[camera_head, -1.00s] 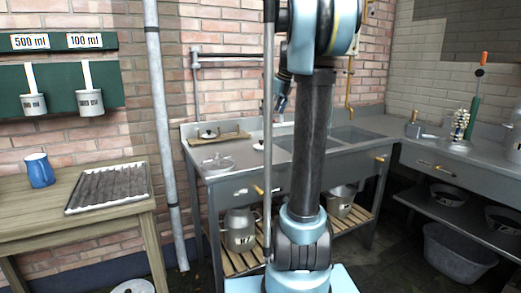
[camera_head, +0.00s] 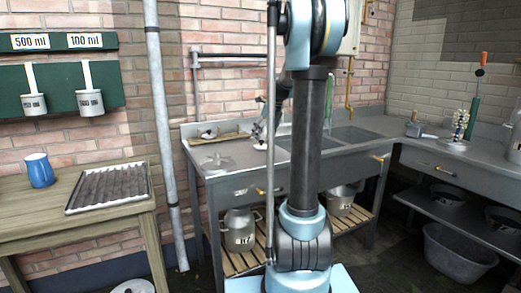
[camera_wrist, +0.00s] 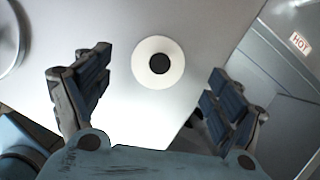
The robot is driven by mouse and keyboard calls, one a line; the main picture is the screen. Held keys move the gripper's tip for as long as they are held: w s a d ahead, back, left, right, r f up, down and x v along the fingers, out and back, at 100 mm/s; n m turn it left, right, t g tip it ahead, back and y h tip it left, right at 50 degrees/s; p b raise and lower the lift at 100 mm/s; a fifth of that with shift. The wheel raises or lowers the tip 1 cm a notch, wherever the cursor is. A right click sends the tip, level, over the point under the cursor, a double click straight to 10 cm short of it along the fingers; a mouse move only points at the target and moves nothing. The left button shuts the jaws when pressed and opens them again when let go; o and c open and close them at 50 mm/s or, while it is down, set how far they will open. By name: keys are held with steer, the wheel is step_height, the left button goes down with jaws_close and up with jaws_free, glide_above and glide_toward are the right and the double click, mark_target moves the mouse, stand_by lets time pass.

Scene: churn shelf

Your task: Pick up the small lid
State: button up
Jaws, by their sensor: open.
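The small lid (camera_wrist: 141,74), a white disc with a black knob, lies on the grey metal counter. It also shows as a small white shape (camera_head: 260,147) in the head view, partly covered by my gripper. My gripper (camera_wrist: 158,66) is open above the lid, with one blue-padded finger on each side of it in the wrist view. The fingers are apart from the lid and hold nothing. In the head view my gripper (camera_head: 264,130) is just over the counter, partly behind my own arm.
A larger round metal item (camera_head: 215,162) lies to the left on the counter (camera_head: 235,150). A wooden board (camera_head: 228,138) with a dark-knobbed piece is behind it. The sink (camera_head: 350,136) is to the right.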

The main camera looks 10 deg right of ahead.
mark_target(262, 141)
steer(key=shift+x, duration=2.55)
steer(key=shift+c, duration=0.5)
steer(key=c, duration=1)
